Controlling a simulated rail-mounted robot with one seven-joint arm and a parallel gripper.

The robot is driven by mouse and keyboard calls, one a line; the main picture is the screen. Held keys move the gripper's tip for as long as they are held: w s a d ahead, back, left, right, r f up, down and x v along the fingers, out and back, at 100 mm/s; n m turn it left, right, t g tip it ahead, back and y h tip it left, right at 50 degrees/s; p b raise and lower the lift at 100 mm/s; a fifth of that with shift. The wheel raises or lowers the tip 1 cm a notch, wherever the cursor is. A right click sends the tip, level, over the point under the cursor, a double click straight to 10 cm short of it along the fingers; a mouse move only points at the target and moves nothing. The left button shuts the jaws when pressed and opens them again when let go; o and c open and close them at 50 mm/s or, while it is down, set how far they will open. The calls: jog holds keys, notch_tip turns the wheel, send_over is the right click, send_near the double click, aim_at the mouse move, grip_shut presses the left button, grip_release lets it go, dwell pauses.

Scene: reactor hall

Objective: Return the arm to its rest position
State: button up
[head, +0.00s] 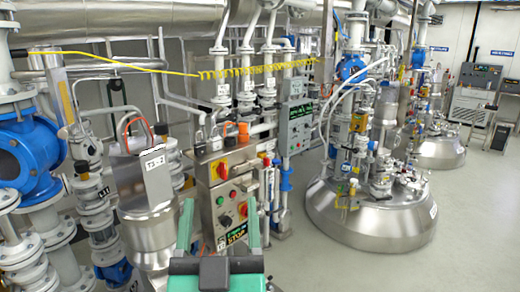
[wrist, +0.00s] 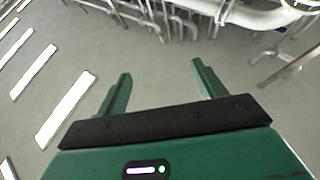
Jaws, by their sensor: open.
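My gripper (head: 220,197) shows at the bottom centre of the head view, its two green fingers spread in front of a steel control box (head: 233,185). The wrist view shows the gripper (wrist: 160,70) open, with nothing between the fingers. Behind the fingers is a plain grey surface with bright white strips (wrist: 66,110). I cannot tell from the picture how far the fingers are from the control box.
Blue valves and pipes (head: 28,155) and a steel vessel tagged T3-2 (head: 148,225) stand at left. A large steel reactor (head: 370,225) stands at right, another (head: 435,153) behind it. A yellow coiled hose (head: 255,70) hangs above. Grey floor (head: 470,230) is clear at right.

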jog(key=s+d+r+h, duration=0.1)
jog(key=s+d+r, duration=0.4)
jog(key=s+r, duration=0.5)
jog(key=s+r+p, duration=0.1)
jog(key=r+p, duration=0.8)
jog(key=p, duration=0.1)
jog(key=s+r+p, duration=0.2)
jog(key=r+p, duration=0.8)
jog(key=shift+s+r+m+t, duration=0.15)
jog(key=shift+s+m+t, duration=0.1)
jog(key=shift+m+t, duration=0.05)
jog(key=shift+d, duration=0.1)
dwell(4.6)
